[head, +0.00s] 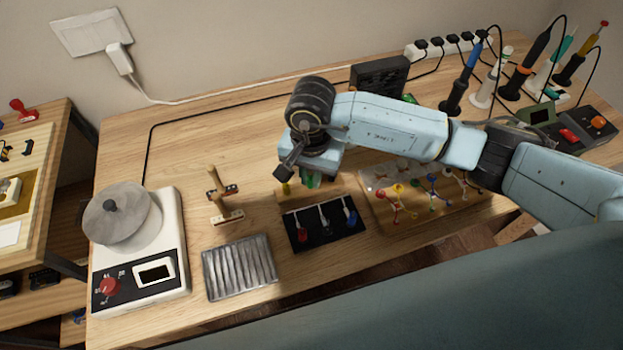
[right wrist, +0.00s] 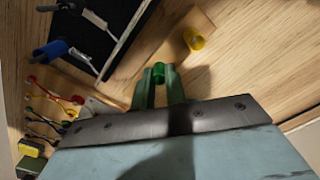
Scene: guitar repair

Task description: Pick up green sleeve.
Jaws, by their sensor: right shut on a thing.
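The green sleeve (right wrist: 158,75) is a small green cylinder between the two greenish fingers of my right gripper (right wrist: 159,70) in the right wrist view. The fingers are shut on it, one on each side. In the head view my right gripper (head: 311,180) points down over the middle of the table, just behind the black tray, and mostly hides the sleeve. Whether the sleeve is clear of the surface below is hard to tell. My left gripper is not in view.
A yellow sleeve (right wrist: 194,40) stands close by on a wooden strip. A black tray with small tools (head: 327,243) lies in front, and a board with coloured clips (head: 452,215) lies to the right. A ribbed metal tray (head: 239,268) and a white scale-like device (head: 170,235) are left.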

